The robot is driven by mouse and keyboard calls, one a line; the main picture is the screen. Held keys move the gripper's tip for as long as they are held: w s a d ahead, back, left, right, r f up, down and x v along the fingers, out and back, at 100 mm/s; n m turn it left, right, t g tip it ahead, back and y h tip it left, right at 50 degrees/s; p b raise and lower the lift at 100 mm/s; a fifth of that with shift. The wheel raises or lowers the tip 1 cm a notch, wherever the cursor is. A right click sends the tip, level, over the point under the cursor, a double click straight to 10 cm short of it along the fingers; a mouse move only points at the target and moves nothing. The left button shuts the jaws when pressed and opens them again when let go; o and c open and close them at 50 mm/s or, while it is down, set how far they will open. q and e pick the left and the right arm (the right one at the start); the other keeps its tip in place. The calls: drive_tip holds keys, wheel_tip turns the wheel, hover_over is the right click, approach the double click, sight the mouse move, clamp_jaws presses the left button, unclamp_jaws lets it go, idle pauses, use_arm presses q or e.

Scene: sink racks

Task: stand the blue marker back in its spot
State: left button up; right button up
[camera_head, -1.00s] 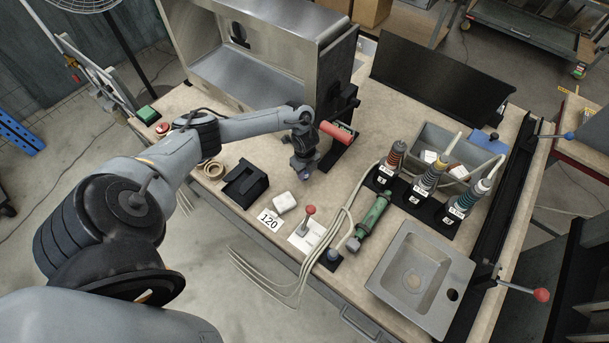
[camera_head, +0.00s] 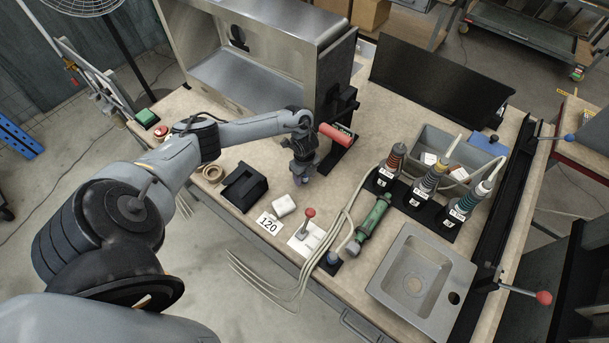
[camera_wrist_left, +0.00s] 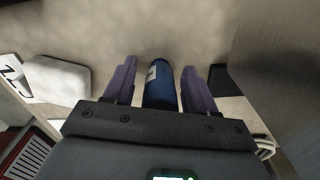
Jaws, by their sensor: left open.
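The blue marker (camera_wrist_left: 160,88), with a pale label on its side, shows in the left wrist view between the two purple fingers of my left gripper (camera_wrist_left: 159,66). The fingers are apart, with a visible gap on each side of it. Its lower part is hidden by the gripper body, and I cannot tell whether it stands or lies. In the head view my left gripper (camera_head: 302,180) points down close above the bench, and the marker cannot be made out there. I cannot tell which place is the marker's spot. My right gripper is not in view.
A black holder (camera_head: 244,188), a white block (camera_head: 284,204) and a 120 card (camera_head: 268,223) lie left of and in front of the gripper. A red cylinder (camera_head: 336,134) on a black stand is close behind right. Bare bench (camera_head: 331,196) lies to its right.

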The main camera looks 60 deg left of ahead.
use_arm(q)
drive_tip(key=shift+r+p, duration=0.65)
drive_tip(key=shift+r, duration=0.1)
wheel_tip(320, 180, up, 11)
drive_tip(key=p, duration=1)
drive_tip(key=shift+f+p, duration=0.15)
drive_tip(key=shift+p, duration=0.15)
